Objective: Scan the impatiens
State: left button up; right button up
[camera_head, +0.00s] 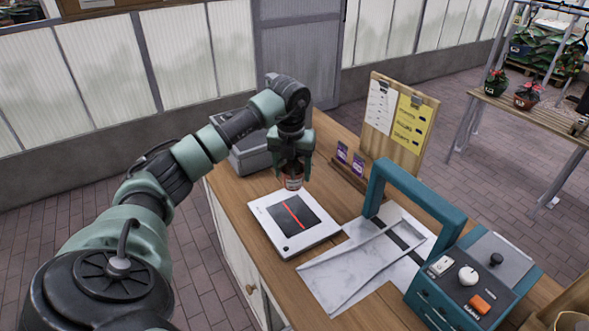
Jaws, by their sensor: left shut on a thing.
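The jar is upright above the back edge of the white scanner (270,236). I cannot tell whether it touches the scanner. The scanner is a flat white slab on the wooden counter, with a dark window and a red line across it. The fingers hide the jar's upper part, and the label is too small to read. My right gripper is not in view.
A teal arch-handled machine (455,290) with an orange button stands at the right, by a marbled sheet (350,275). A grey box (250,158) sits behind the gripper. A clipboard (398,120) and small purple packets (357,164) stand at the back. Potted plants (528,96) are farther right.

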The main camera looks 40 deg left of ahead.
pick_arm(q)
notch_tip(320, 180, down, 8)
jog(key=b, duration=0.6)
jog(key=shift+f, duration=0.25)
jog(key=shift+r, duration=0.1)
notch_tip(320, 180, up, 10)
jog(key=p, duration=0.7)
jog(key=shift+p, duration=0.4)
